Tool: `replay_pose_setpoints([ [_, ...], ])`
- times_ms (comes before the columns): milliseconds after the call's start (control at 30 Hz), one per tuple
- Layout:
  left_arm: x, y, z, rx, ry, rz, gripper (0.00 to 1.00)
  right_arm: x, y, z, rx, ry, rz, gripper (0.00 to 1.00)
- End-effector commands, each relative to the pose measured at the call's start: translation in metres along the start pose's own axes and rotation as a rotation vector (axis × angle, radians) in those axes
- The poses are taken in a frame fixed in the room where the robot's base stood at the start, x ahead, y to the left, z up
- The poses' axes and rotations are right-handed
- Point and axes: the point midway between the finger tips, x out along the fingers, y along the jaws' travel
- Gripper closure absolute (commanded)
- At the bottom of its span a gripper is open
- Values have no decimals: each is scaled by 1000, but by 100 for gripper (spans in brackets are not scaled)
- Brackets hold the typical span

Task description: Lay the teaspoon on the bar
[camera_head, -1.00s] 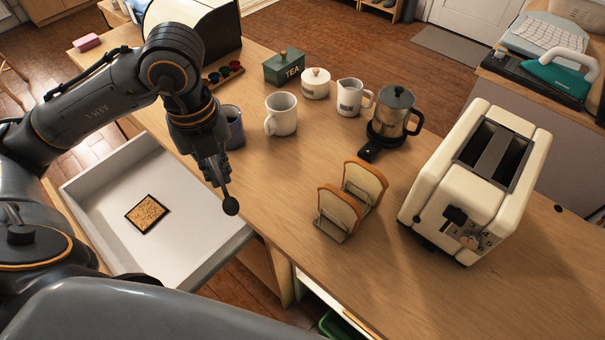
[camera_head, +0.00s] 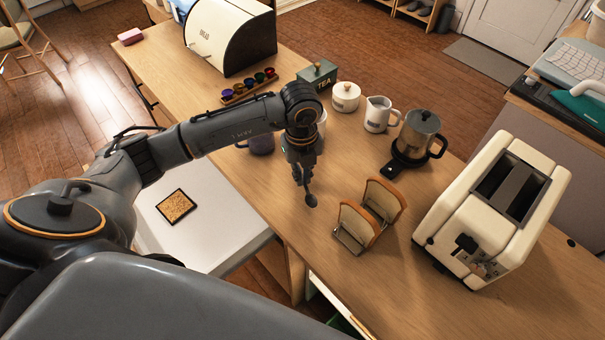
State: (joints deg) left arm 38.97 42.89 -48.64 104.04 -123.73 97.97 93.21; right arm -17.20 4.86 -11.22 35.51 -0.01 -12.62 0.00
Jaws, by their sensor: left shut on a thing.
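My left gripper (camera_head: 301,172) is shut on the dark teaspoon (camera_head: 311,200), whose rounded bowl hangs below the fingers. The spoon is over the wooden bar (camera_head: 265,200), left of the toast rack. I cannot tell for sure whether the spoon's tip touches the bar top or is just above it. My right gripper is not in view.
A toast rack with bread (camera_head: 368,212) stands close right of the spoon. A dark mug (camera_head: 260,144) and a white mug (camera_head: 322,122) are partly hidden by my arm. A coffee press (camera_head: 418,135) and toaster (camera_head: 492,212) stand further right.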

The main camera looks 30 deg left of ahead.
Motion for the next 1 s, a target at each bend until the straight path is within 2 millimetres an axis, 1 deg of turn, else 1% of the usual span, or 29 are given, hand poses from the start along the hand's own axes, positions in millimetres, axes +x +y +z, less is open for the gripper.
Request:
replay_pose_setpoints([
  [33, 3, 1, -1, -1, 2, 2, 100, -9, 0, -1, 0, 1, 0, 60],
  [100, 11, 1, -1, -1, 2, 2, 100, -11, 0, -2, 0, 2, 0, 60],
  [200, 15, 1, 0, 0, -1, 0, 100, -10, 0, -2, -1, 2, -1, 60],
  [367, 16, 0, 0, 0, -1, -1, 100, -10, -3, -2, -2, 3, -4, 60],
  [500, 20, 1, 0, 0, -1, -1, 100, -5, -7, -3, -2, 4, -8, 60],
  [533, 19, 1, 0, 0, -1, -1, 89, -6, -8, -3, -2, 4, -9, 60],
  [567, 18, 1, 0, -1, -1, -1, 83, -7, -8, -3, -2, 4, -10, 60],
  [600, 18, 1, 0, -1, -1, -1, 74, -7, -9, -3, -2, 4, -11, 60],
  [633, 18, 1, 0, -1, -1, -1, 70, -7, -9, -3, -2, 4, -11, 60],
  [900, 18, 1, 0, -1, 0, -1, 70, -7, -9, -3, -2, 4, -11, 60],
  [1000, 12, 0, 0, -1, -1, -1, 70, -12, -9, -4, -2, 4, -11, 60],
])
